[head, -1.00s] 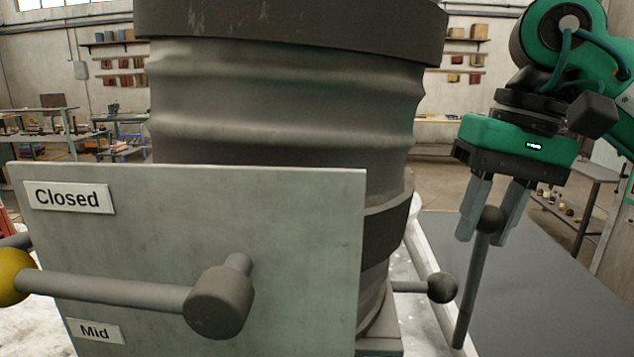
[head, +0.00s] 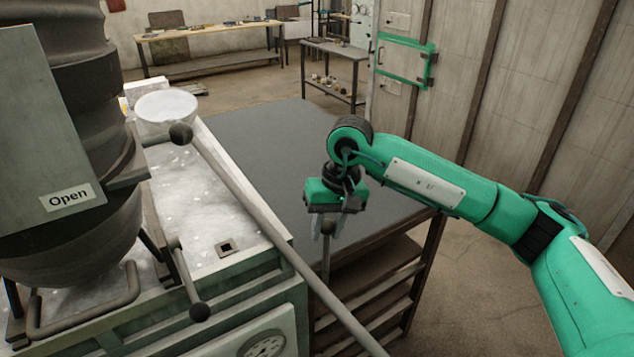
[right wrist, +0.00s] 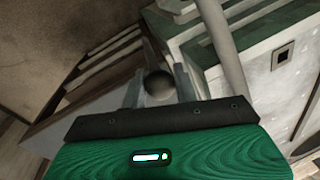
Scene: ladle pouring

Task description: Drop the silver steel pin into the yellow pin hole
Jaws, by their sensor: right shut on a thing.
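My right gripper (head: 328,222) is shut on a grey steel pin (head: 326,262), just below its ball head. The pin hangs about upright past the near edge of the dark table, to the right of the white-topped bench. In the right wrist view, the ball head (right wrist: 158,84) sits between the fingers and hides most of the shaft. My left gripper is out of view.
A long grey bar (head: 270,230) with a ball end slants between the hole and my right gripper. The ladle vessel (head: 75,220) with its "Open" plate stands at left. A short ball-ended lever (head: 185,280) and white bowl (head: 167,108) are nearby. The dark table (head: 265,130) is clear.

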